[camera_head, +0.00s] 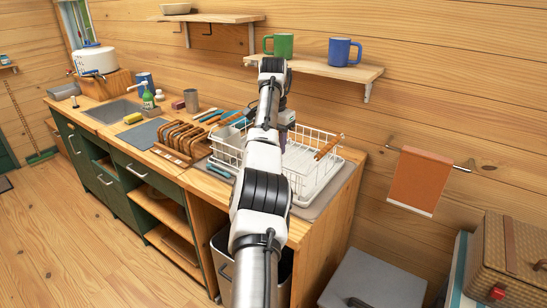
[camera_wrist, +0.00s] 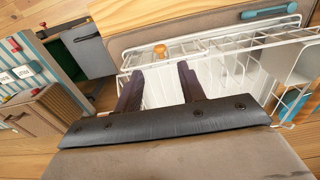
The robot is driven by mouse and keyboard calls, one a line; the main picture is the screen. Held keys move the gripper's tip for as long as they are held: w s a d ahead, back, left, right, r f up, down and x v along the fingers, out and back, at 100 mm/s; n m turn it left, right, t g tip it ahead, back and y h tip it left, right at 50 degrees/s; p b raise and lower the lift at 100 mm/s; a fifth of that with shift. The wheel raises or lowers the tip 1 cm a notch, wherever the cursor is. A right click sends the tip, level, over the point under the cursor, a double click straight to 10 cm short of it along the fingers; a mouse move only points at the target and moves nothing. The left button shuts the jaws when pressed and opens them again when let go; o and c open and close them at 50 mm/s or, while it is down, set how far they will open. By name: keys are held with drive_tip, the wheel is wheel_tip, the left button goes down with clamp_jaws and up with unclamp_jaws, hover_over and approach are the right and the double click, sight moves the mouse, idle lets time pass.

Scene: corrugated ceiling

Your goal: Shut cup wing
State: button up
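The white wire dish rack (camera_head: 310,185) stands on the counter, partly hidden behind my arm. A wooden bar (camera_head: 328,146) sits slanted on its right side; this looks like the cup wing's handle, but the wing's exact angle is hard to tell. In the wrist view the rack's wires (camera_wrist: 235,42) run across the top, with a round orange-brown end piece (camera_wrist: 160,49) near them. My gripper (camera_head: 284,138) is above the rack. In the wrist view its two dark fingers (camera_wrist: 160,76) are apart with nothing between them, pointing towards the rack.
A wall shelf (camera_head: 318,68) with a green mug (camera_head: 279,45) and a blue mug (camera_head: 344,52) is behind my arm. A wooden plate holder (camera_head: 180,142) stands left of the rack. A towel (camera_head: 420,180) hangs to the right. A wicker case (camera_head: 510,255) stands lower right.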

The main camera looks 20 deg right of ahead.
wheel_tip(320, 180, up, 2)
drive_tip(key=shift+r, duration=0.2)
